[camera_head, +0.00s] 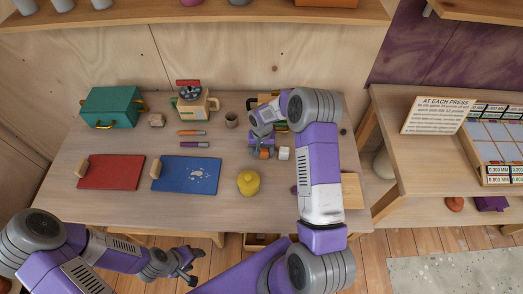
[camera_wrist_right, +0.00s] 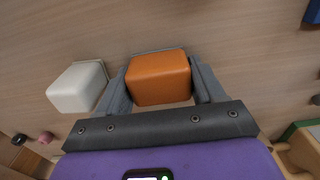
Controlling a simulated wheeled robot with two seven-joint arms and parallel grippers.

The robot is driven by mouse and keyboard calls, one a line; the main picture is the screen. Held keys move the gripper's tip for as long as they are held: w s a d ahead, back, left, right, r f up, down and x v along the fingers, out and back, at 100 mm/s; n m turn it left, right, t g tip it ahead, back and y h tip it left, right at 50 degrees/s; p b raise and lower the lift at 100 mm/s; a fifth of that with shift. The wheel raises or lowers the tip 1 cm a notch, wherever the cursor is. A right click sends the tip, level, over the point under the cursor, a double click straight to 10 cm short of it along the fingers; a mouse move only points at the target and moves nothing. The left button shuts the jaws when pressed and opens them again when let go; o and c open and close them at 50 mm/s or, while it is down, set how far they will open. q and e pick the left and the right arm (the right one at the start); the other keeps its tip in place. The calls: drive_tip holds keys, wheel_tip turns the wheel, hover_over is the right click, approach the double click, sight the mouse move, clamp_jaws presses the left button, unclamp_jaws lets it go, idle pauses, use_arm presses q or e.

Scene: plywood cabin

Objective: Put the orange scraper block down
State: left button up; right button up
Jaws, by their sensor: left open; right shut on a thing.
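The orange scraper block (camera_head: 264,154) is between the fingers of my right gripper (camera_head: 262,146), over the table (camera_head: 215,213). In the right wrist view the orange block (camera_wrist_right: 158,78) fills the space between the two grey fingers of my right gripper (camera_wrist_right: 160,85), which is shut on it. I cannot tell whether its underside touches the table. A white block (camera_wrist_right: 78,87) lies on the table just beside the left finger; it also shows in the head view (camera_head: 284,153). My left gripper (camera_head: 192,268) is open and empty, low in front of the table.
A yellow lidded pot (camera_head: 248,183), a blue board (camera_head: 187,175) and a red board (camera_head: 112,173) are on the table. A cup (camera_head: 231,120), two marker-like sticks (camera_head: 193,133) and a teal case (camera_head: 110,107) stand further back. Bare table lies around the pot.

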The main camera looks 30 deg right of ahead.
drive_tip(key=o, duration=0.5)
drive_tip(key=shift+f, duration=0.15)
drive_tip(key=o, duration=0.4)
drive_tip(key=shift+r, duration=0.2)
wheel_tip(320, 180, up, 12)
drive_tip(key=shift+r+p, duration=0.1)
drive_tip(key=shift+p, duration=0.55)
